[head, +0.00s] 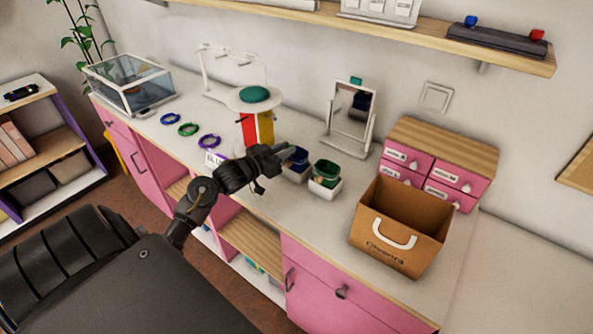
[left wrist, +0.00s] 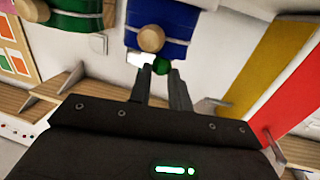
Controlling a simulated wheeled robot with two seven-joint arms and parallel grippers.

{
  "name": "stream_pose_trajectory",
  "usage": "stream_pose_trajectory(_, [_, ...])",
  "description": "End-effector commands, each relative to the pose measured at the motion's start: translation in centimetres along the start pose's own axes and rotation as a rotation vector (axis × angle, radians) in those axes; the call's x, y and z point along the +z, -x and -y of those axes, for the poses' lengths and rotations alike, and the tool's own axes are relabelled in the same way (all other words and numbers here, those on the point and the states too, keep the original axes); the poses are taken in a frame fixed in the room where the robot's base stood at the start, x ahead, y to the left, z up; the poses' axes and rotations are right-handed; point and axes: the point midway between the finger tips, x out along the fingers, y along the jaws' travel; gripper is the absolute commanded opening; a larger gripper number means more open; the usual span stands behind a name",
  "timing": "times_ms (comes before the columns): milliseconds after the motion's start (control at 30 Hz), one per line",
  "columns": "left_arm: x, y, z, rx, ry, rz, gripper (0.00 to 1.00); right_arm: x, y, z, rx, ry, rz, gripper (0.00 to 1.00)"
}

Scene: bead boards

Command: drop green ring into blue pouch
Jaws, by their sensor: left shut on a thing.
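My left gripper (head: 284,151) is at the near edge of the blue pouch (head: 298,157), which stands in a white holder on the counter. In the left wrist view its fingers (left wrist: 161,72) are shut on a small green ring (left wrist: 162,66), partly hidden by the fingers, so its full shape is unclear. The blue pouch (left wrist: 160,25) with a round wooden bead shows just beyond the fingertips; I cannot tell if the ring is over its opening. My right gripper is not in view.
A green pouch (head: 326,172) stands to the right of the blue one. Blue (head: 170,118), green (head: 188,129) and purple (head: 208,141) bangles lie on the counter. A mirror (head: 352,112), a cardboard box (head: 400,225) and pink drawers (head: 455,178) stand farther right.

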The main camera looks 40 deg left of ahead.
Motion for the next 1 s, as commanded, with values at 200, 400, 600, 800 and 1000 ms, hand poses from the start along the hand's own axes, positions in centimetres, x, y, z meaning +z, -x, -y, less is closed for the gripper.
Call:
stream_pose_trajectory(200, [0.1,0.0,0.0,0.000,0.000,0.000,0.00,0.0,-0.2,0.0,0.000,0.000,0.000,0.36])
stream_pose_trajectory(400, [0.1,0.0,0.0,0.000,0.000,0.000,0.36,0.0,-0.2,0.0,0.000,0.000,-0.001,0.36])
stream_pose_trajectory(600, [0.1,0.0,0.0,0.000,0.000,0.000,0.45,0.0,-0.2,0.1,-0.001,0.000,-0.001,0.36])
stream_pose_trajectory(800, [0.3,0.4,0.0,-0.001,-0.001,0.001,0.45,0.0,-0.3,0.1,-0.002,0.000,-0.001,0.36])
stream_pose_trajectory(1000, [0.6,3.4,0.0,0.000,-0.004,0.003,0.45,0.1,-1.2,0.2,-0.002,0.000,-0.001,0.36])
